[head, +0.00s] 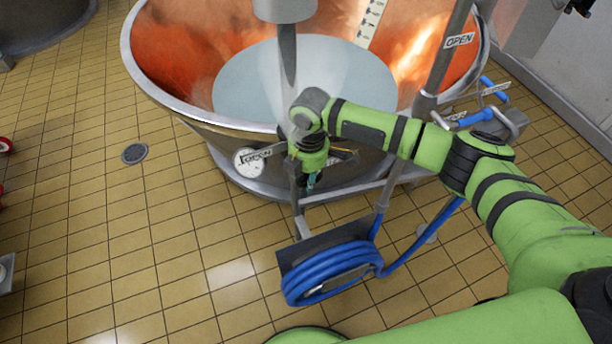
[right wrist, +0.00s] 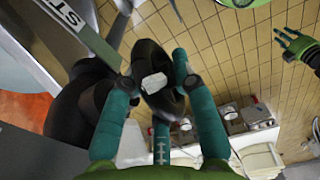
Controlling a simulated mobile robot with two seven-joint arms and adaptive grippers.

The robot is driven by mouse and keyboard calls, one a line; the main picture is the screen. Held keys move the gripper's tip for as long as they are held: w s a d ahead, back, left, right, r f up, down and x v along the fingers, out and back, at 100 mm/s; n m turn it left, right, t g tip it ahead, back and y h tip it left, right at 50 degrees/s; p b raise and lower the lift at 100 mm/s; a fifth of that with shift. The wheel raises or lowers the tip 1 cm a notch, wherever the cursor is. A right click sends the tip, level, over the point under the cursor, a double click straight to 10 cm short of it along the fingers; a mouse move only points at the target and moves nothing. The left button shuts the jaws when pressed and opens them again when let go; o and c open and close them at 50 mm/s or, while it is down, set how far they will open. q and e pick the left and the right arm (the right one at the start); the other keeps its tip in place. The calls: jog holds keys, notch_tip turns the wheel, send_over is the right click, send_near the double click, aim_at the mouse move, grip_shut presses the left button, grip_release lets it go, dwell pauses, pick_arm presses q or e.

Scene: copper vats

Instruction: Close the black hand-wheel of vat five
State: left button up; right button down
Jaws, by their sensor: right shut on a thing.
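The copper vat (head: 160,55) with pale liquid inside fills the top middle of the head view; no number on it is readable. My right gripper (head: 312,182) points down at the vat's front side. In the right wrist view, the teal fingers of my right gripper (right wrist: 152,74) are shut on the black hand-wheel (right wrist: 153,104), one finger on each side. The wheel has a pale hub. In the head view the wheel is hidden behind the gripper. My left gripper (right wrist: 294,45) shows at the right wrist view's upper right, empty with its fingers spread.
A coiled blue hose (head: 335,268) hangs on a rack below the gripper. Blue handles (head: 475,118) are at the vat's right. The tiled floor at left is clear around a drain (head: 134,153).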

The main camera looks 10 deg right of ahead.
jog(key=shift+s+a+y, duration=0.1)
jog(key=shift+s+y, duration=0.05)
jog(key=shift+y, duration=0.45)
jog(key=shift+f+y, duration=0.1)
jog(key=shift+y, duration=0.4)
jog(key=shift+g+y+b, duration=0.4)
jog(key=shift+y+b, duration=0.1)
jog(key=shift+y, duration=0.3)
jog(key=shift+a+r, duration=0.1)
jog(key=shift+r, duration=0.15)
jog(key=c, duration=1)
grip_release()
jog(key=shift+a, duration=0.1)
